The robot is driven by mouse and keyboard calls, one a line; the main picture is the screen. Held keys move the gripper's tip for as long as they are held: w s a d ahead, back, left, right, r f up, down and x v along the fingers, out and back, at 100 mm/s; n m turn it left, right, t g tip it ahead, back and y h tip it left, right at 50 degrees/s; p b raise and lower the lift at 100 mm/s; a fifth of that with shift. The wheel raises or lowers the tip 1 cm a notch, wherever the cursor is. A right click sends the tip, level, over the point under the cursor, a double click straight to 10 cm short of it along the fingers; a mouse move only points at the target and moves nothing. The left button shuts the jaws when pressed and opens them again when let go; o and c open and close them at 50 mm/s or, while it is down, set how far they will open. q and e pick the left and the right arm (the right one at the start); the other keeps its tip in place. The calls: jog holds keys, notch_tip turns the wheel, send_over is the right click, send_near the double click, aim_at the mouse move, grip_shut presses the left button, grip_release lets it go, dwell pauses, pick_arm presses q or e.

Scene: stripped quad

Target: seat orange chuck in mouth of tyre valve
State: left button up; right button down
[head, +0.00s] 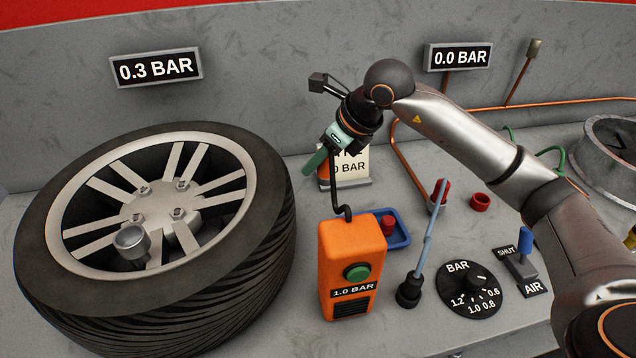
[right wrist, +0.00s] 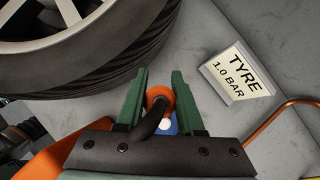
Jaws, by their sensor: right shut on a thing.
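The orange chuck (right wrist: 161,97) sits between the two green fingers of my right gripper (right wrist: 159,90), with a dark hose bending off it. In the head view my right gripper (head: 315,164) is shut on it, raised above the bench right of the tyre; only a bit of orange (head: 323,174) shows there. The tyre (head: 265,225) lies tilted at the left, with a spoked rim. The tyre valve (head: 131,240) is a grey cup standing on the rim's near side, apart from the chuck. Its mouth faces up. My left gripper is not in view.
An orange box (head: 347,262) marked 1.0 BAR stands below the gripper, its hose rising from the top. A blue tray (head: 399,240), a lever (head: 430,235), a BAR dial (head: 470,290) and an air switch (head: 522,262) are to the right. A TYRE sign (right wrist: 237,72) stands behind.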

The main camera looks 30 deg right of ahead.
notch_tip(320, 180, up, 12)
jog(key=shift+r+p, duration=0.25)
jog(key=shift+p, duration=0.1)
